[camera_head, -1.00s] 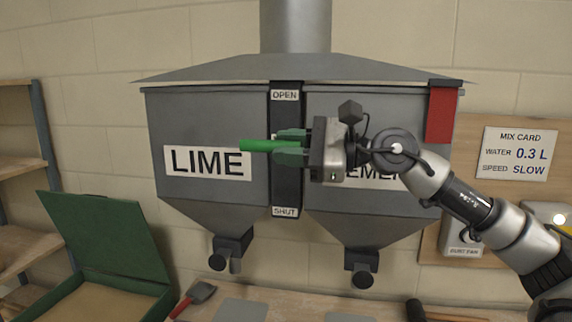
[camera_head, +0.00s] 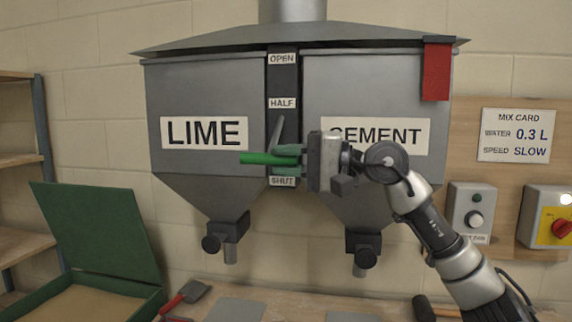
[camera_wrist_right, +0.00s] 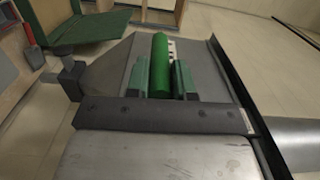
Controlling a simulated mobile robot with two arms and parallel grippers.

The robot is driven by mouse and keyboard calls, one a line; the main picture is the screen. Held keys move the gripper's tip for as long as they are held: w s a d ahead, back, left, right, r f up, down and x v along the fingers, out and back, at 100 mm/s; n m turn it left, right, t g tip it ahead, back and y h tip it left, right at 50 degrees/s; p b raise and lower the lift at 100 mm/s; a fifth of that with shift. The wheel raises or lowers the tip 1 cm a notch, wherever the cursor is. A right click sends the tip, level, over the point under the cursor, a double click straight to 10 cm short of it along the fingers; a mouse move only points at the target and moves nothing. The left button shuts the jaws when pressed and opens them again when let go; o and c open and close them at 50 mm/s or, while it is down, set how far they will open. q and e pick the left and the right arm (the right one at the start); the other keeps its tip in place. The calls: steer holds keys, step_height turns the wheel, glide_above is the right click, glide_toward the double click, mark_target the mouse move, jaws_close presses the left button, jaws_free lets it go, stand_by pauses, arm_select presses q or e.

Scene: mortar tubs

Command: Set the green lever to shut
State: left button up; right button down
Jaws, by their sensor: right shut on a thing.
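The green lever handle (camera_head: 256,158) sticks out to the left from the dark strip (camera_head: 282,80) between the LIME and CEMENT hoppers. The strip carries labels OPEN at the top, HALF in the middle and SHUT (camera_head: 282,181) at the bottom. The handle is just above the SHUT label, below HALF. My right gripper (camera_head: 288,158) is shut on the handle, coming from the right. In the right wrist view the green handle (camera_wrist_right: 160,68) lies between the two green fingers (camera_wrist_right: 160,80). My left gripper is not in view.
The LIME hopper (camera_head: 205,100) and CEMENT hopper (camera_head: 350,85) flank the strip, with dark outlets below. A red cloth (camera_head: 436,72) hangs at the right corner. A dust-fan switch box (camera_head: 473,212) and a yellow-and-red switch (camera_head: 556,226) are on the right. An open green box (camera_head: 95,240) stands left.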

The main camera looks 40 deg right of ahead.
steer(key=shift+w+d+f+b, duration=0.2)
steer(key=shift+f+b, duration=0.15)
steer(key=shift+f, duration=0.1)
steer(key=shift+w+d+f+b, duration=0.2)
steer(key=shift+f+b, duration=0.1)
steer(key=shift+f, duration=0.1)
steer(key=c, duration=1.1)
jaws_free()
steer(key=shift+d, duration=0.1)
steer(key=shift+o, duration=0.9)
steer(key=shift+w, duration=0.1)
